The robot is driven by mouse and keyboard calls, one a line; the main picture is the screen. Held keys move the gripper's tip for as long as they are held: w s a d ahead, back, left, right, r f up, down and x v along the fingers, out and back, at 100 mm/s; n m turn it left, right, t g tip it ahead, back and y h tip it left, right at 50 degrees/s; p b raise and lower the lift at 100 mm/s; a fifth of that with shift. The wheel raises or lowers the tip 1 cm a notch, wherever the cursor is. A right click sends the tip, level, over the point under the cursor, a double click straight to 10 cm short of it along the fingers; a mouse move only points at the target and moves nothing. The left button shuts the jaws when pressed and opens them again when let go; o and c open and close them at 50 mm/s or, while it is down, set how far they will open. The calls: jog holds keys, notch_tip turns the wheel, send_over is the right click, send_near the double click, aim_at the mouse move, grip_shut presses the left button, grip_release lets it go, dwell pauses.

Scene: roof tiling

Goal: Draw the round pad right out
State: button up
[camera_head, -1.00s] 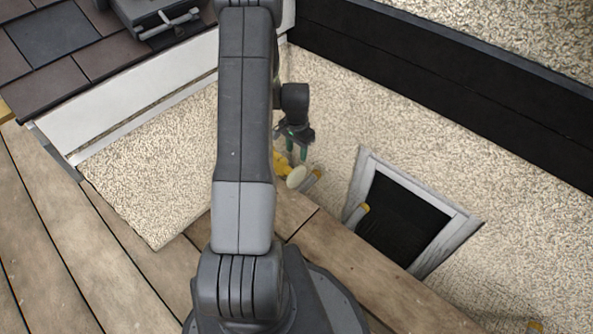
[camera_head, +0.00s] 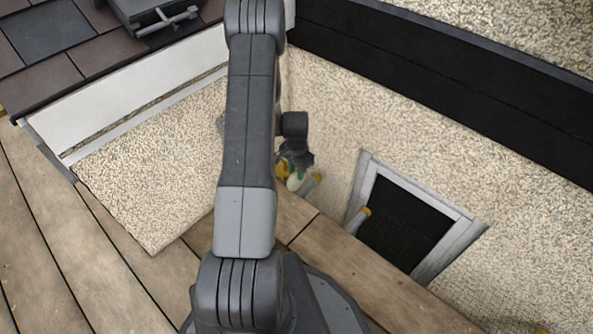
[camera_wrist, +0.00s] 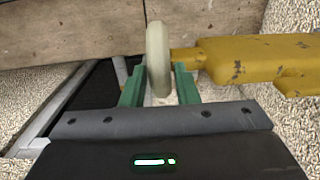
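The round pad (camera_wrist: 158,48) is a pale cream disc, seen nearly edge-on in the wrist view. It adjoins a worn yellow tool body (camera_wrist: 245,60) on its right. In the head view the pad (camera_head: 293,183) shows small, just below my gripper (camera_head: 294,165). In the wrist view, the green fingers of my gripper (camera_wrist: 159,88) stand either side of the pad's lower part. A gap shows on each side, so the gripper is open around it, not clamped. The pad's lower edge is partly hidden by the gripper body.
A grey-framed dark opening (camera_head: 405,222) lies to the right, with a yellow-capped piece (camera_head: 357,218) at its edge. Wooden boards (camera_head: 345,265) run in front; a black band (camera_head: 450,75) runs behind.

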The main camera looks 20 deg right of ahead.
grip_shut()
jog(key=s+d, duration=0.4)
jog(key=s, duration=0.5)
jog(key=shift+s+d+b, duration=0.15)
jog(key=shift+d+b, duration=0.15)
jog(key=shift+o, duration=2.2)
grip_release()
jog(key=shift+s+d, duration=0.1)
notch_tip(320, 180, up, 14)
jog(key=p, duration=0.4)
jog(key=shift+f, duration=0.1)
